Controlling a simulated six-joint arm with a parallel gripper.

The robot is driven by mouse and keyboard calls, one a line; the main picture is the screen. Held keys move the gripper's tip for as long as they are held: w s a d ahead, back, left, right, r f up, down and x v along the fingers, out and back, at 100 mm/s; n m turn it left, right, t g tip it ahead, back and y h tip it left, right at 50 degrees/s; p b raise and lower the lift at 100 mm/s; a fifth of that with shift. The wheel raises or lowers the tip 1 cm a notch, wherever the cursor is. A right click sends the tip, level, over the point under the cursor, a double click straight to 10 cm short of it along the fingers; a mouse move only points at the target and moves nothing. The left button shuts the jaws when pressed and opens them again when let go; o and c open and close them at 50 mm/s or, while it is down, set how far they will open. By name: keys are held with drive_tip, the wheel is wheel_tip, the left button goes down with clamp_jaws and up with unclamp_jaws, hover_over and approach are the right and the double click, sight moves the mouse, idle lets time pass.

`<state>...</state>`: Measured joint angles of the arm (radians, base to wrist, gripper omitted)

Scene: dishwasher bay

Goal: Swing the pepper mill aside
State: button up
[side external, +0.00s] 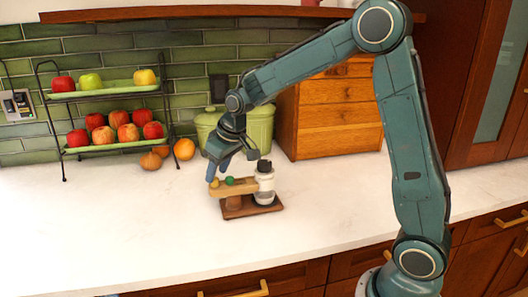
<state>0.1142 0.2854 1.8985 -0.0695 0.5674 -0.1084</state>
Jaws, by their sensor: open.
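A small white and clear jar with a black top (265,186) stands upright at the right end of a brown wooden base (267,208) on the counter. It looks like the pepper mill, but it is too small to be certain. A light wooden bar (238,189) lies level beside it, raised on a brown post, with small green and yellow knobs on top. My gripper (219,168) is open and points down just above the bar's left part, left of the jar. I cannot tell whether a finger touches the bar.
A two-tier fruit rack (110,88) stands at the back left, with several loose fruits beside it. A green lidded canister (259,128) and a wooden drawer box (339,115) stand behind my gripper. The white counter (120,235) is clear in front and to the left.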

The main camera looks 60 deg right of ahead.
drive_tip(key=shift+x, duration=1.15)
clamp_jaws()
